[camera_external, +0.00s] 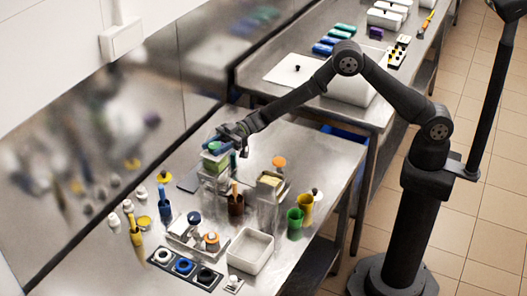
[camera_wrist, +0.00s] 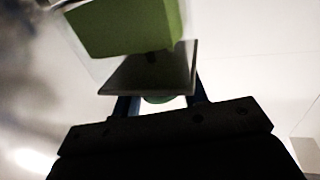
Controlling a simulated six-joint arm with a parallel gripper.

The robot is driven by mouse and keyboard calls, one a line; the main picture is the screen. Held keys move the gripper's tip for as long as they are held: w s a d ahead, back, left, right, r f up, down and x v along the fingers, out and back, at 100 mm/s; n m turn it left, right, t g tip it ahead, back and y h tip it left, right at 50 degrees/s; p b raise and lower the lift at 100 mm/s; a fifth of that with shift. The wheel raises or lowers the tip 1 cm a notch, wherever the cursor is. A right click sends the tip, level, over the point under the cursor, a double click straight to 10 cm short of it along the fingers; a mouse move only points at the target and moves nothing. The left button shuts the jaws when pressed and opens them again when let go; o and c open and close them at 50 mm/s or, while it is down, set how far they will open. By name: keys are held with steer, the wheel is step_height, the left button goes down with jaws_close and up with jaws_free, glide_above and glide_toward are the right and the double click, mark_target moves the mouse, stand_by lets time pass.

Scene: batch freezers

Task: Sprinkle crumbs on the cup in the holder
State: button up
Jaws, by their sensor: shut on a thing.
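My gripper (camera_external: 238,140) is at the back of the steel table, right beside a clear container with green contents (camera_external: 214,149). In the wrist view, my gripper's fingers (camera_wrist: 160,103) are shut on a small green piece, mostly hidden behind a dark grey plate (camera_wrist: 152,72). The clear container with green contents (camera_wrist: 120,28) is just beyond that plate. I cannot tell whether the held piece belongs to the container. A low metal holder (camera_external: 181,243) stands at the front with a dark-blue-topped cup (camera_external: 193,217) and an orange-topped cup (camera_external: 211,241).
A clear container with yellow contents (camera_external: 270,180) stands right of the green one. The wall is close behind.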

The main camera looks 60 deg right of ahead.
steer(key=shift+r+m+t+h, duration=0.1)
steer(key=shift+m+t+h, duration=0.7)
steer(key=shift+m+t, duration=0.95)
steer(key=shift+n+t, duration=0.25)
steer(key=shift+t, duration=0.2)
steer(key=o, duration=1)
steer(key=shift+c, duration=0.2)
steer(key=v, duration=1.7)
steer(key=shift+d, duration=0.2)
steer(key=shift+s+r, duration=0.1)
